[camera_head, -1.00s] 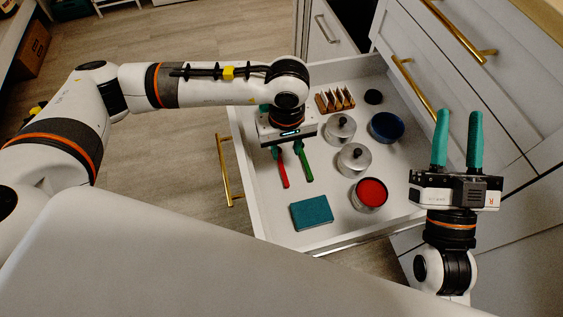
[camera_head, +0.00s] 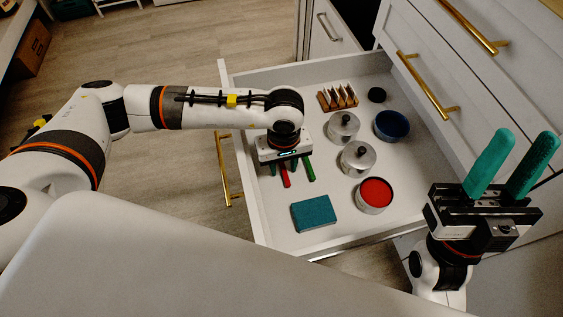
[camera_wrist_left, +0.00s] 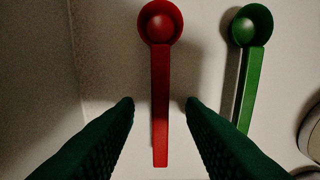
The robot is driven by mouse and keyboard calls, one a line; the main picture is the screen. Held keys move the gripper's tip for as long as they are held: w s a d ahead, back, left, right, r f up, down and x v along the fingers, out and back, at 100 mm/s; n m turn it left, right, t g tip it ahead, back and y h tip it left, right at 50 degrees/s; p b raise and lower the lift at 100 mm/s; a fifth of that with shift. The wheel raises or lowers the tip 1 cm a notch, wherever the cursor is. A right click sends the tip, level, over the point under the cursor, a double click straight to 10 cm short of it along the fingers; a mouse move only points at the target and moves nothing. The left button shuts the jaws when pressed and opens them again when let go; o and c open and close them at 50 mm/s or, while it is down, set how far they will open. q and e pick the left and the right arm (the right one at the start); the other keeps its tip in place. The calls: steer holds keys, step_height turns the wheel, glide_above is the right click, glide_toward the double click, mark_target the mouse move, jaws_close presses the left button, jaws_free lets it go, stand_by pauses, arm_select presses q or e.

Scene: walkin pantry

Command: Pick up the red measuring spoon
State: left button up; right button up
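The red measuring spoon (camera_head: 286,179) lies in the open drawer, mostly hidden under my left gripper (camera_head: 283,168) in the head view. In the left wrist view the red spoon (camera_wrist_left: 160,95) shows whole, bowl at the top. There my left gripper (camera_wrist_left: 159,103) is open, with one finger on each side of the red handle and gaps on both sides. A green measuring spoon (camera_head: 310,173) lies to the right; it also shows in the left wrist view (camera_wrist_left: 246,80). My right gripper (camera_head: 513,165) is open and empty, right of the drawer.
The drawer (camera_head: 244,185) also holds a teal block (camera_head: 313,212), a red-topped tin (camera_head: 374,193), two lidded metal pots (camera_head: 357,160), a blue bowl (camera_head: 391,125), a black disc (camera_head: 377,95) and a wooden rack (camera_head: 338,98). Cabinet fronts with brass handles (camera_head: 428,85) stand at right.

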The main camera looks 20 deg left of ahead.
arm_select(q)
steer(key=shift+c, duration=0.2)
jaws_close()
steer(key=shift+r, duration=0.1)
